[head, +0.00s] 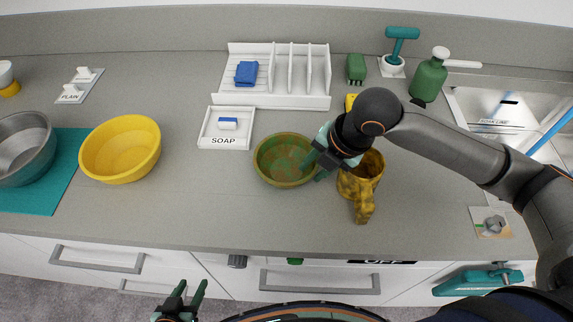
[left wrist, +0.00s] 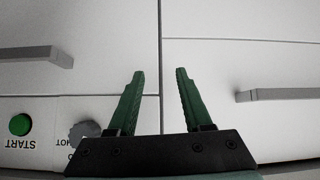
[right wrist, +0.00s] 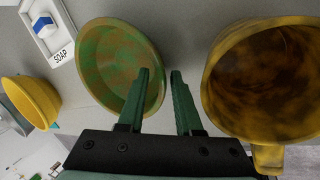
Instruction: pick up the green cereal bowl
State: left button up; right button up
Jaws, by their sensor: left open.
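The green cereal bowl (head: 283,162), green with brownish mottling, stands upright on the counter in the middle of the head view. In the right wrist view the bowl (right wrist: 108,62) lies left of centre. My right gripper (head: 315,168) is at the bowl's right rim. In the right wrist view its fingers (right wrist: 160,75) are apart, one over the bowl's inside and one outside, with the rim between them; whether they touch it I cannot tell. My left gripper (head: 187,288) is open and empty, low in front of the drawers; its fingers show in the left wrist view (left wrist: 160,75).
A yellow-brown mug (head: 366,180) stands close right of the bowl and my right gripper. A yellow bowl (head: 121,148) is to the left, the soap tray (head: 226,127) behind. A white rack (head: 277,75) and green bottle (head: 428,78) stand farther back. The counter's front is clear.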

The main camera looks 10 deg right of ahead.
jog(key=shift+f, duration=0.2)
grip_shut()
dwell(1.3)
